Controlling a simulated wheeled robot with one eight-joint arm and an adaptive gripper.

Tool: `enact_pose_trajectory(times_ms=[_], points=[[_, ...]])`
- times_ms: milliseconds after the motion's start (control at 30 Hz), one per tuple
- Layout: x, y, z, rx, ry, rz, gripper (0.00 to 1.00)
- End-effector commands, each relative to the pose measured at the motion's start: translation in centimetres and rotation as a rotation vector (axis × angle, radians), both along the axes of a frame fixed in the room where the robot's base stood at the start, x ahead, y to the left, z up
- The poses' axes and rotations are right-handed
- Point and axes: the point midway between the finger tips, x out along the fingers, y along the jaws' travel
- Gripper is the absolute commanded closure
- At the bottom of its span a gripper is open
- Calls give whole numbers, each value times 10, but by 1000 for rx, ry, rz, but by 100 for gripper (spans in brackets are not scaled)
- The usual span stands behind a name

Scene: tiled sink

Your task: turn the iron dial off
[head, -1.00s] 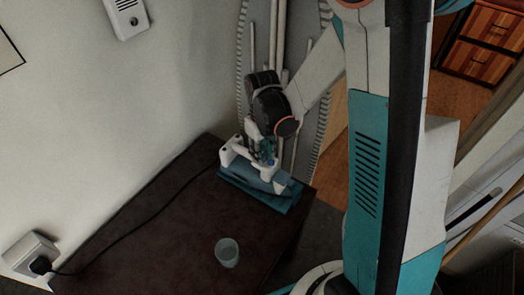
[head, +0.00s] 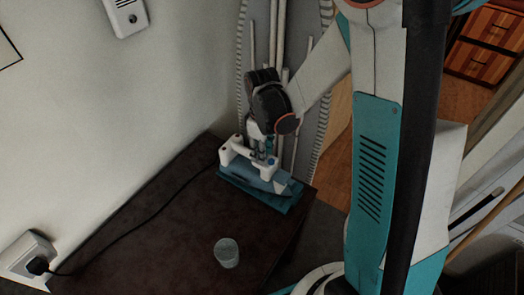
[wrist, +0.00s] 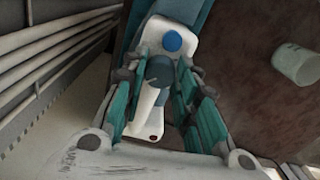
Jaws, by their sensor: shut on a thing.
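The iron (head: 266,179) has a white handle and a blue-grey lower body, and lies on a folded blue cloth (head: 229,177) on the dark table. In the wrist view the white iron top (wrist: 185,28) runs between my fingers, with a round blue button (wrist: 172,40) near its upper end. The dark grey-blue round dial (wrist: 159,69) sits below that button. My gripper (wrist: 166,66) comes down from above, with a teal finger on either side of the dial, shut on it. The head view shows my gripper (head: 265,150) over the iron; the fingers partly hide the dial there.
A small clear cup (head: 227,253) stands on the table (head: 165,235), nearer the front. A black cord (head: 130,226) runs from the iron to a wall socket (head: 30,255). Pipes (head: 281,45) stand behind the table. The table's middle is mostly clear.

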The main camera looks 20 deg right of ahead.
Motion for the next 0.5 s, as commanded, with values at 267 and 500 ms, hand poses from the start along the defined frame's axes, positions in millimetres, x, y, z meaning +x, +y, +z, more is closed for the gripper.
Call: enact_pose_trajectory(times_ms=[267,500], points=[[0,0,0,0,0,124,96],[0,0,0,0,0,162,96]])
